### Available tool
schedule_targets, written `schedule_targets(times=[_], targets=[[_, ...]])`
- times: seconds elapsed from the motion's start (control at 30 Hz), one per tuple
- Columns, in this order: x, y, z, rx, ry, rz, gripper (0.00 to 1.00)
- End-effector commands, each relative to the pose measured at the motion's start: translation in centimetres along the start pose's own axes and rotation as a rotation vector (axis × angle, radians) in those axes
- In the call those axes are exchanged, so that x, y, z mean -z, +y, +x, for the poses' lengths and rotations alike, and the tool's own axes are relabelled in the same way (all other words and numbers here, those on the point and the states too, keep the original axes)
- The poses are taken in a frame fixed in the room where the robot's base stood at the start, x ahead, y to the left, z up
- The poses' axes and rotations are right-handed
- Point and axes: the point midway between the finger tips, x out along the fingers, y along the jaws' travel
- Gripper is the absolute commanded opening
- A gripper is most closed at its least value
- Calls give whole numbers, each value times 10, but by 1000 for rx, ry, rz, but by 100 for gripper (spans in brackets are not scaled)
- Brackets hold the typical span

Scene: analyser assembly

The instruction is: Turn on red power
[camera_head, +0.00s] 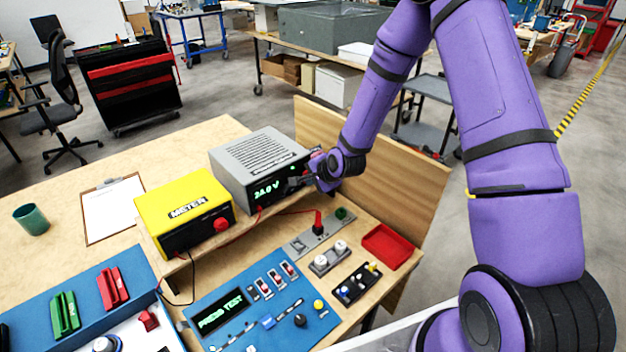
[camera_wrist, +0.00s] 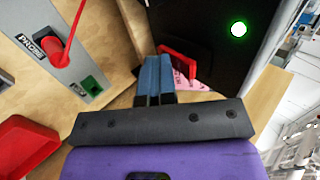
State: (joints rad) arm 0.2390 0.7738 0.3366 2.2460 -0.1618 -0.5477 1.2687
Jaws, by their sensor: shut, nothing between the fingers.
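The grey power supply (camera_head: 262,160) stands on a raised wooden shelf, its green display (camera_head: 267,190) lit and reading about 24.0 V. In the wrist view its black front panel (camera_wrist: 205,25) shows a lit green lamp (camera_wrist: 238,29). A red-framed part, probably the red power switch (camera_wrist: 178,52), sits low on that panel, with a pink patch beside it. My gripper (camera_head: 296,182) is at the right end of the front panel. In the wrist view my gripper's blue fingers (camera_wrist: 154,62) are together and empty, just left of the red part. I cannot tell whether they touch it.
A yellow meter (camera_head: 185,208) stands left of the supply. A red probe (camera_head: 318,222) with a cable stands in a grey plate in front. A red tray (camera_head: 387,246) lies to the right. A wooden panel (camera_head: 400,190) rises behind my gripper. A blue test panel (camera_head: 262,312) lies nearest.

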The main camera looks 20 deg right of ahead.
Motion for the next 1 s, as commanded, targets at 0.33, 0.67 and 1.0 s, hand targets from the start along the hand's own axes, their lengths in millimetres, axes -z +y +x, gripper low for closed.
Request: schedule_targets(times=[0.33,0.67,1.0], targets=[[0,-2,0,14,0,0,0],[0,-12,-9,17,1,-1,0],[0,-12,-11,14,0,-1,0]])
